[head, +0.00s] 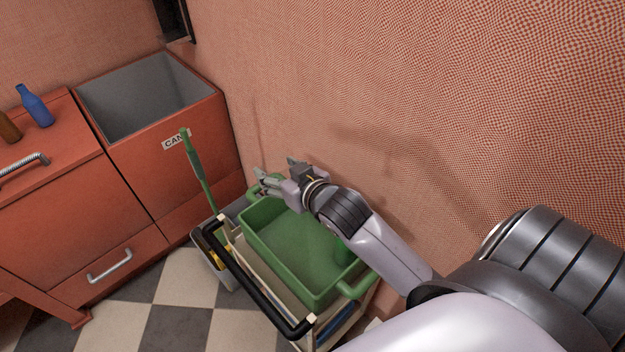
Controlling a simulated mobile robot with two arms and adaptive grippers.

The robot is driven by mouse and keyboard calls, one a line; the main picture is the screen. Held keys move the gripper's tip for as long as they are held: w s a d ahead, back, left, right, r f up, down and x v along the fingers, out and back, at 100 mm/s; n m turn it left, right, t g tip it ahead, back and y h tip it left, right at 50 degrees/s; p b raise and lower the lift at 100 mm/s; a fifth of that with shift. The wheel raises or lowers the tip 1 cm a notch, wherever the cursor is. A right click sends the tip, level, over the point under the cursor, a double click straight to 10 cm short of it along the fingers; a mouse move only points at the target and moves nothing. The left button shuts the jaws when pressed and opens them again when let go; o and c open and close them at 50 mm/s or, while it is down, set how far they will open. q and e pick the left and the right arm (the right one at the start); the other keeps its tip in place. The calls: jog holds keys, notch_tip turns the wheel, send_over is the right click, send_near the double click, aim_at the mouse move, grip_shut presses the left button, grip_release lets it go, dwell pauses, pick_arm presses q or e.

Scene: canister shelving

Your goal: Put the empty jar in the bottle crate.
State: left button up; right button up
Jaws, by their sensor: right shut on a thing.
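My right gripper (272,176) is over the far left end of a green tub (300,247), close to the tub's far handle. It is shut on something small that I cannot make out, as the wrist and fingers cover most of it. I cannot tell whether it is the empty jar. No jar can be clearly picked out elsewhere, and nothing in view is clearly a bottle crate. My right forearm crosses above the tub's right side and hides part of its inside. My left gripper is not in view.
The tub sits on a cart with a black push handle (250,281). A green-handled tool (196,167) stands at its left end. Left are red cabinets with an open grey bin (118,107) and a blue bottle (35,107). The tiled wall is close behind the cart.

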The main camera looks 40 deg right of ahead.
aim_at(278, 159)
jog(key=w, duration=0.1)
jog(key=w+d, duration=0.1)
jog(key=shift+w+d+r, duration=0.2)
jog(key=shift+w+r, duration=0.1)
jog(key=shift+r, duration=0.05)
jog(key=shift+w+d+f+b, duration=0.15)
jog(key=shift+f+b, duration=0.15)
jog(key=shift+d+f+b, duration=0.1)
jog(key=shift+f+b, duration=0.7)
jog(key=shift+f, duration=8.75)
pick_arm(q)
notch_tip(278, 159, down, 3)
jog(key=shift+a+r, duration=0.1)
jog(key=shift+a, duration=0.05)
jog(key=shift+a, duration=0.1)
pick_arm(e)
jog(key=shift+f, duration=0.1)
jog(key=shift+f+b, duration=0.35)
jog(key=shift+f, duration=0.2)
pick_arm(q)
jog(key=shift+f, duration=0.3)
pick_arm(e)
jog(key=o, duration=1.4)
